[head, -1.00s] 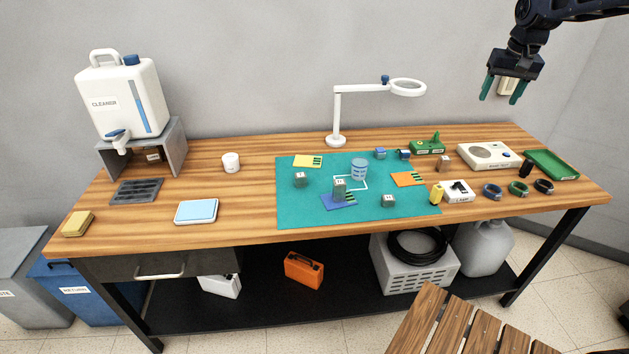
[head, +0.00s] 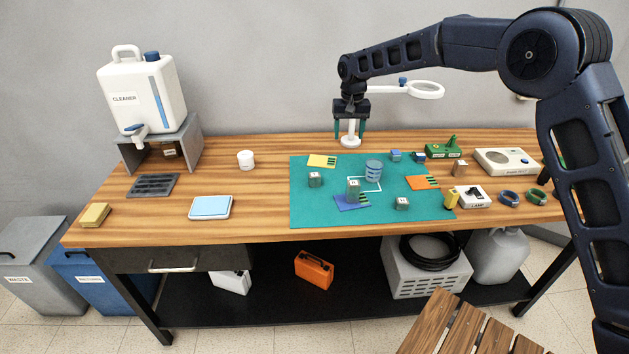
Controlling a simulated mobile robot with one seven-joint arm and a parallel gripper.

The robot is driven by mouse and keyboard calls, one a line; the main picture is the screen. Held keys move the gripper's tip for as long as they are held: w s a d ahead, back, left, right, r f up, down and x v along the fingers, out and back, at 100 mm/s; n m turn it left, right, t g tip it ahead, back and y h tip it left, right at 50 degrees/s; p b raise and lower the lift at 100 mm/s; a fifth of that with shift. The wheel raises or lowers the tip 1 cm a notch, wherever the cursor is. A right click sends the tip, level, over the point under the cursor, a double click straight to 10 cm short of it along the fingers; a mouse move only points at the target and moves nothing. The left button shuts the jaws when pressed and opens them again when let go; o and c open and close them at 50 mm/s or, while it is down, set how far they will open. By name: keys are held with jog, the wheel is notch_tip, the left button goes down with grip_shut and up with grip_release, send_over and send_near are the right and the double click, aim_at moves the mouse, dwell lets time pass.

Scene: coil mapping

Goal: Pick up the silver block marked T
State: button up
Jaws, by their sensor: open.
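Several small grey-silver blocks with white labels are on the teal mat (head: 305,212). One block (head: 315,180) sits at the mat's left. A taller one (head: 353,188) stands by the blue card (head: 350,203). Another block (head: 402,203) sits near the front right. Their labels are too small to read, so I cannot tell which is marked T. My gripper (head: 350,133) points down with its green fingers apart and empty. It appears above the back part of the table, in front of the lamp stand, with the blocks lower in the picture.
A blue-grey coil (head: 373,170) stands close behind the taller block. Yellow (head: 318,161) and orange (head: 420,183) cards lie on the mat. The magnifier lamp (head: 425,90) rises behind my gripper. My arm hides the table's right end.

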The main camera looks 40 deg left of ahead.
send_over(314, 174)
notch_tip(314, 174, down, 7)
jog(key=shift+n, duration=0.5)
jog(key=f, duration=0.4)
jog(key=shift+d+f, duration=0.35)
jog(key=shift+d, duration=0.05)
jog(key=shift+a+f, duration=0.15)
jog(key=shift+f, duration=1.35)
jog(key=shift+a+f, duration=0.1)
jog(key=shift+f, duration=1.35)
jog(key=c, duration=1.2)
